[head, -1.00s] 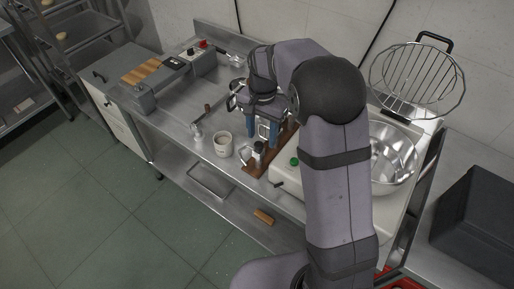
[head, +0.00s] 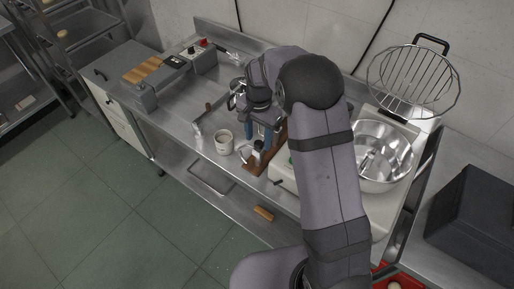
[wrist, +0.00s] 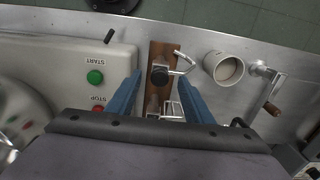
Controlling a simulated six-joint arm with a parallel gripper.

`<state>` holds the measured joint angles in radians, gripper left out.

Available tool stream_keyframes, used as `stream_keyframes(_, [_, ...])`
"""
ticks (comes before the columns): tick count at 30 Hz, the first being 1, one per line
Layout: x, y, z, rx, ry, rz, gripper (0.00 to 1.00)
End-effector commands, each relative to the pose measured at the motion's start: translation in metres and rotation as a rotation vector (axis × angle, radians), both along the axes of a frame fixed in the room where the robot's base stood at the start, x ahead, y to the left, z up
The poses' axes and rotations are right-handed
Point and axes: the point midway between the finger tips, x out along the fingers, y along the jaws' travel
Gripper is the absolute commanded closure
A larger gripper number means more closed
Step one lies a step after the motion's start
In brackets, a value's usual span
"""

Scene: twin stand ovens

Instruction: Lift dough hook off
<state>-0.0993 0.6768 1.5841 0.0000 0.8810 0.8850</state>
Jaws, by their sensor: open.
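A wooden rack (wrist: 160,52) lies on the steel counter beside the mixer, and it also shows in the head view (head: 252,166). Metal tools are on it, one with a dark round end (wrist: 159,75) and a thin bent metal arm (wrist: 182,66) at its right. I cannot tell for sure which piece is the dough hook. My gripper (wrist: 160,82) is open, pointing down over the rack, with its blue fingers on either side of the dark-ended tool and gaps showing. In the head view my gripper (head: 257,143) partly hides the rack and tools.
The white mixer (wrist: 70,60) with green and red buttons stands close at the left in the wrist view. Its steel bowl (head: 378,158) and raised wire guard (head: 415,82) are right of my arm. A white cup (wrist: 228,69) and a wooden-handled crank (wrist: 270,103) stand close right.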

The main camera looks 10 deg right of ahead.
Motion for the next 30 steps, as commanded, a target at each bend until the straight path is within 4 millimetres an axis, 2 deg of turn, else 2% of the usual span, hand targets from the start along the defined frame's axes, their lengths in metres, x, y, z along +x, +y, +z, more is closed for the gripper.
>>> stream_keyframes(7, [-0.002, 0.0, -0.026, 0.0, 0.003, 0.0, 0.53])
stream_keyframes(16, [-0.001, 0.0, -0.032, 0.0, 0.0, 0.0, 0.53])
stream_keyframes(17, [-0.001, 0.0, -0.032, 0.0, 0.0, 0.0, 0.55])
stream_keyframes(21, [-0.001, 0.0, -0.031, 0.0, 0.0, 0.0, 0.89])
stream_keyframes(23, [-0.001, 0.0, -0.031, 0.0, 0.0, 0.0, 1.0])
stream_keyframes(30, [-0.001, 0.0, -0.031, 0.0, -0.001, 0.0, 1.0])
